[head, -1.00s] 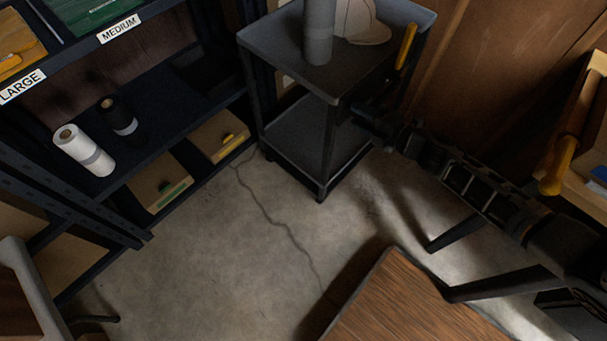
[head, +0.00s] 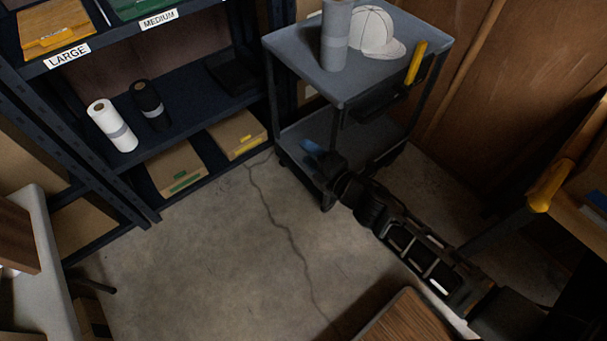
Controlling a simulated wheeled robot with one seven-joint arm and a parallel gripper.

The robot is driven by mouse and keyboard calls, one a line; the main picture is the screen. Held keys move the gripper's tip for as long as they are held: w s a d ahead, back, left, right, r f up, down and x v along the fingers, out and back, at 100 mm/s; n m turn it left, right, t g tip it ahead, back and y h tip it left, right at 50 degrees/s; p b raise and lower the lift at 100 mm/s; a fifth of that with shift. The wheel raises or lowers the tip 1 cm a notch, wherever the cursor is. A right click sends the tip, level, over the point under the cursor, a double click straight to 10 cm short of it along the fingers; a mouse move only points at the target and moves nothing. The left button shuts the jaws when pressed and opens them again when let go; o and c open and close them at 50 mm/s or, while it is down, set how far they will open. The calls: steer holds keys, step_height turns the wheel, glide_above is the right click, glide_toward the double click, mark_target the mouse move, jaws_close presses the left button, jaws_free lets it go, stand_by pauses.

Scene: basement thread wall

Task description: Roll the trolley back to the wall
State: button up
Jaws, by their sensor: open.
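The trolley (head: 400,65) is a grey two-shelf cart on casters. It stands upright in the corner, between the dark shelving and the brown wooden wall. A grey roll and a white cap rest on its top. A yellow handle (head: 416,63) is on its right side. My gripper (head: 314,156) is open and low at the trolley's front, overlapping the lower shelf and front leg in the head view. Its fingertips are dark and hard to make out, and I cannot tell whether they touch the trolley. The trolley's rear base is hidden.
Dark shelving (head: 190,105) with rolls and cardboard boxes stands on the left. A wooden-topped surface (head: 408,322) is at the bottom. A bench with a yellow-handled tool (head: 550,185) is at the right. Cracked concrete floor (head: 220,235) lies open in the middle.

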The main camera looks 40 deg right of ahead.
steer(key=shift+w+a+b, duration=0.15)
steer(key=shift+a+b, duration=0.6)
steer(key=shift+a, duration=1.45)
